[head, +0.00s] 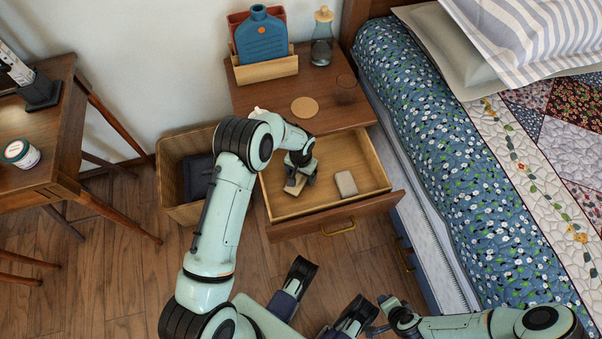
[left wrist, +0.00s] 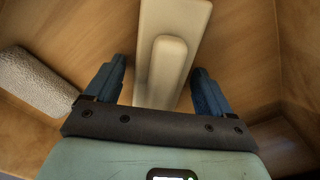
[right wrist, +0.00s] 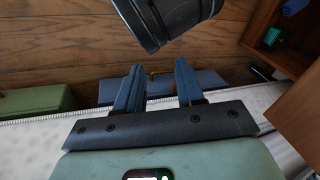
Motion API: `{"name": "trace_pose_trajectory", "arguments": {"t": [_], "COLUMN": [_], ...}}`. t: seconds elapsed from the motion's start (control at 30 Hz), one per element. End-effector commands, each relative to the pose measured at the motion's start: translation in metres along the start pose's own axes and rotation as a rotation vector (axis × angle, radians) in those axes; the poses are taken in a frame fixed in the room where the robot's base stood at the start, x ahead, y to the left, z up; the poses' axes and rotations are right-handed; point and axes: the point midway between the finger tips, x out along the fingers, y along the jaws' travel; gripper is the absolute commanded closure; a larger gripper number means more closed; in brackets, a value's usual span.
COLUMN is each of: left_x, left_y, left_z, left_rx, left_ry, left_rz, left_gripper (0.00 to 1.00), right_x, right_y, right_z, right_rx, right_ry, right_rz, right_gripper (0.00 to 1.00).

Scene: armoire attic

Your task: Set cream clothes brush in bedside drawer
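The cream clothes brush (left wrist: 178,55) lies in the open bedside drawer (head: 328,207), toward its left side; in the head view the brush (head: 293,188) is partly covered by my left gripper. My left gripper (head: 300,178) points down into the drawer. In the left wrist view its fingers (left wrist: 157,90) are apart, one on each side of the brush, with a visible gap at the left finger. My right gripper (right wrist: 158,85) is open and empty, low beside the bed, away from the drawer.
A grey rounded block (head: 346,184) lies in the drawer right of the brush. The nightstand top (head: 270,98) holds a letter holder (head: 266,70), a glass carafe (head: 322,45) and a round coaster (head: 305,107). A wicker basket (head: 181,171) stands left; the bed (head: 425,130) is close on the right.

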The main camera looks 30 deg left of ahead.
Motion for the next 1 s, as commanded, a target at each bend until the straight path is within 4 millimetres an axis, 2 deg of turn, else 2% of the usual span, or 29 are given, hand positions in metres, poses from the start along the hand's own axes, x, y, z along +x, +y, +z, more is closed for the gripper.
{"name": "trace_pose_trajectory", "arguments": {"t": [0.23, 0.33, 0.73, 0.9, 1.0], "left_x": [-0.001, -0.009, -0.092, -0.115, -0.121], "left_y": [0.0, 0.0, 0.0, 0.0, 0.0], "left_z": [0.0, -0.001, -0.001, 0.0, 0.0], "left_rx": [0.0, 0.0, 0.0, 0.0, 0.0], "left_ry": [0.0, 0.002, 0.004, 0.001, 0.001], "left_rz": [0.0, 0.0, 0.0, -0.001, 0.0], "left_gripper": [0.17, 0.17, 0.17, 0.17, 0.17], "right_x": [-0.001, -0.005, -0.028, -0.034, -0.036], "right_y": [0.0, -0.002, -0.009, -0.011, -0.011], "right_z": [0.001, 0.005, 0.033, 0.041, 0.044], "right_rx": [0.0, -0.001, -0.008, -0.01, -0.01], "right_ry": [-0.002, -0.015, -0.101, -0.127, -0.134], "right_rz": [0.0, -0.001, -0.007, -0.008, -0.008], "right_gripper": [0.62, 0.62, 0.62, 0.62, 0.62]}}
